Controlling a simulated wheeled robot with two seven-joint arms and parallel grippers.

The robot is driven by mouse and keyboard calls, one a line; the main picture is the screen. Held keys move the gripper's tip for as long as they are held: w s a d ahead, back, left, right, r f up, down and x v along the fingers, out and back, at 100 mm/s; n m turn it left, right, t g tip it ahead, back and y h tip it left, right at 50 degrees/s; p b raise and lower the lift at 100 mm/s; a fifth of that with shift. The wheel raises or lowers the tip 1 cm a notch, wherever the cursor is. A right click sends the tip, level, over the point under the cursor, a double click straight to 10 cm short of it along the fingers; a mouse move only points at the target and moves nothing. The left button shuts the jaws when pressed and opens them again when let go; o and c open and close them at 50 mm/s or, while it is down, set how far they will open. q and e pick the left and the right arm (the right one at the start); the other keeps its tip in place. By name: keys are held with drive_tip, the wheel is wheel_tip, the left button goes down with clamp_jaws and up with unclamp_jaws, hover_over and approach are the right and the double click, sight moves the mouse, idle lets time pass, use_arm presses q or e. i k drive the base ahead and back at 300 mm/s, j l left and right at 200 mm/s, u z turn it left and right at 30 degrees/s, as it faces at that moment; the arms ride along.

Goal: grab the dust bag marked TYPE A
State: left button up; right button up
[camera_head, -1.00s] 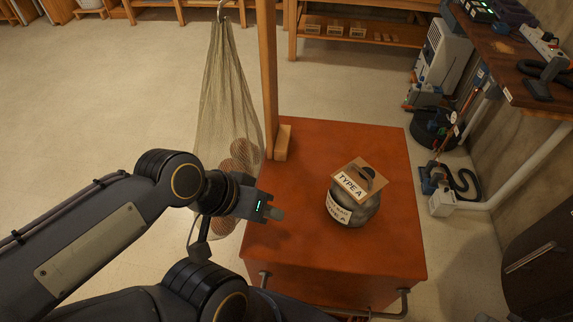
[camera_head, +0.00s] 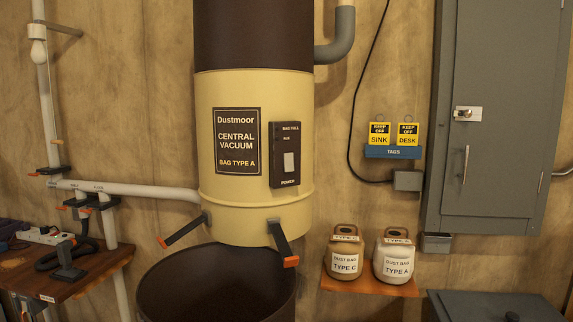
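A dust bag marked TYPE A (camera_head: 381,272) stands upright on a small orange wall shelf (camera_head: 349,285). It is pale, with a brown top and a white label. To its left on the same shelf stands a brown dust bag marked TYPE C (camera_head: 334,267); the two are close together. A central vacuum (camera_head: 222,90) on the wall carries a sign reading BAG TYPE A. Neither of my grippers is in view.
A dark open bin (camera_head: 217,285) is below the vacuum. A grey cabinet (camera_head: 500,100) hangs right of the shelf, above a dark grey box-like top (camera_head: 480,305). A cluttered wooden bench (camera_head: 90,275) stands at left. Yellow KEEP OFF tags (camera_head: 380,146) hang above the shelf.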

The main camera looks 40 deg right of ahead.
sight(393, 256)
drive_tip(key=z, duration=1.15)
